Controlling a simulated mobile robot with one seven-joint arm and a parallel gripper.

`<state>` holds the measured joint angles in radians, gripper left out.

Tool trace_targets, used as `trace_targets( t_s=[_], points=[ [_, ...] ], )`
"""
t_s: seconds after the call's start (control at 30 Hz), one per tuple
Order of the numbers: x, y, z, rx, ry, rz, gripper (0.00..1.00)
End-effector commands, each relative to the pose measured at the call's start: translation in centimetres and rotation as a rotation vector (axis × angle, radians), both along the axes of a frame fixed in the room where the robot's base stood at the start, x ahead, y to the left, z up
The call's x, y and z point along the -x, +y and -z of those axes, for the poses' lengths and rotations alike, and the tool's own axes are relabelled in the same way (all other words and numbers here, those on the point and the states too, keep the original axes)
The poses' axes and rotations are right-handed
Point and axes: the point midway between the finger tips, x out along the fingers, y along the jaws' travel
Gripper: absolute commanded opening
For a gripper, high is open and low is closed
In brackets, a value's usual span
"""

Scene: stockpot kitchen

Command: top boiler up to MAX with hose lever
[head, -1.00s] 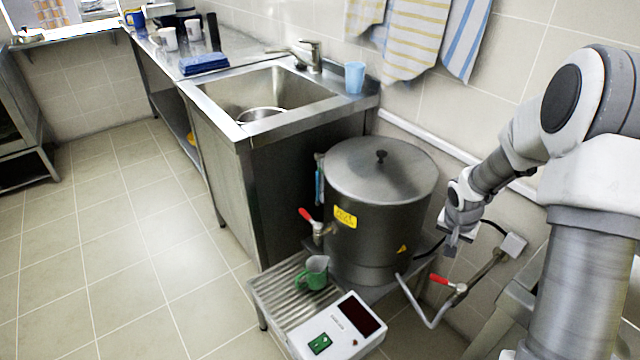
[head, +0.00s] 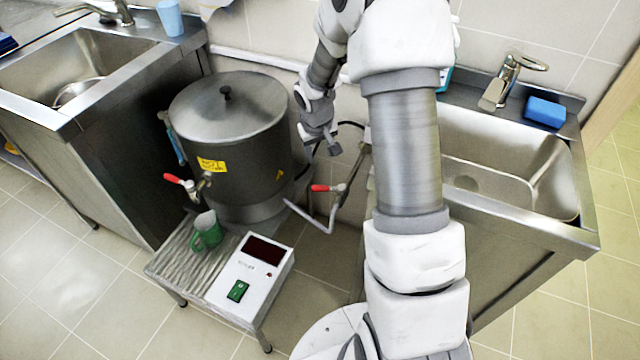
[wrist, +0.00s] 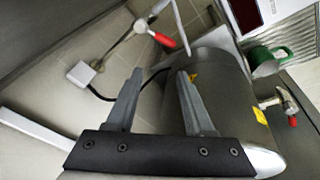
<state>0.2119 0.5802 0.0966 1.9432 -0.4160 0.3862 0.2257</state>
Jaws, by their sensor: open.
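The boiler (head: 230,145) is a dark metal pot with a lidded top and a yellow label. The red hose lever (head: 328,188) is on the pipe at its lower right; it also shows in the wrist view (wrist: 165,40), beyond the fingertips. My gripper (head: 328,148) is open and empty, above the lever and right of the boiler. In the wrist view, my gripper's (wrist: 158,72) fingers are apart, with the boiler (wrist: 215,75) behind the right finger. A bluish strip (head: 175,143) runs down the boiler's left side; no MAX mark or water level is readable.
A second red lever (head: 176,180) is on the boiler's front tap. A green jug (head: 206,231) stands on the ribbed tray below, beside a white control box (head: 252,270). Sinks flank the boiler; a blue sponge (head: 545,112) lies by the right one.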

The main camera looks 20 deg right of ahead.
Motion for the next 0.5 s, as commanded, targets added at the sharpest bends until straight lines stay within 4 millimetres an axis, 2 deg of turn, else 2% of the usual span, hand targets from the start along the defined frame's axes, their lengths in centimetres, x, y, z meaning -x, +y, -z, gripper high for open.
trace_targets(
  t_s=[0.5],
  points=[
    [0.32, -0.74, -0.30, 0.129, 0.125, -0.673, 0.53]
  ],
)
